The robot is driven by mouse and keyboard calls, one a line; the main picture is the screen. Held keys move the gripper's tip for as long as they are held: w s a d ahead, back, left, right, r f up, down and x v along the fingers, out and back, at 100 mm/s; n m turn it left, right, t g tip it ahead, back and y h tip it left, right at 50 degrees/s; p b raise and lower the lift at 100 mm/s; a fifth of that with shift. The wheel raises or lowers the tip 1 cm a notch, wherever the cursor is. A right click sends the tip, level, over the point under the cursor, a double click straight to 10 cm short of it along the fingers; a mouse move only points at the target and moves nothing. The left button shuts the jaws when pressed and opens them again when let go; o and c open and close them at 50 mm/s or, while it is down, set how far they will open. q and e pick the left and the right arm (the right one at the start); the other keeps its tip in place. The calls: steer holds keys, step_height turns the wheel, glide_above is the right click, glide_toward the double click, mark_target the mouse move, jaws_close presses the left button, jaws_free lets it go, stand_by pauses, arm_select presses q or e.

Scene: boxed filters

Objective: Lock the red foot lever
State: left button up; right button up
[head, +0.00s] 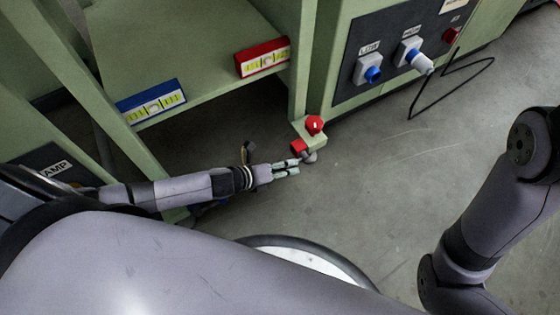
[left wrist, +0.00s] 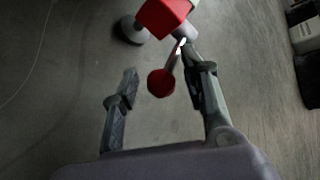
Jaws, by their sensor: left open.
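In the left wrist view, a red block (left wrist: 162,14) is at the top, and a red round end (left wrist: 161,83) on a thin rod shows between the finger lines. My left gripper (head: 294,167) is low over the floor, just in front of the red block. It also shows in the left wrist view (left wrist: 158,62), its fingers apart with nothing clasped. Whether a finger touches the rod I cannot tell. My right gripper is out of view.
A grey foot (head: 309,157) is beside the bracket. A dark socket panel (head: 400,45) is to the right, with a thin black wire loop (head: 450,85) below. Grey floor is open right of the bracket.

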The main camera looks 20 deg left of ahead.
arm_select(q)
steer(key=v, duration=1.2)
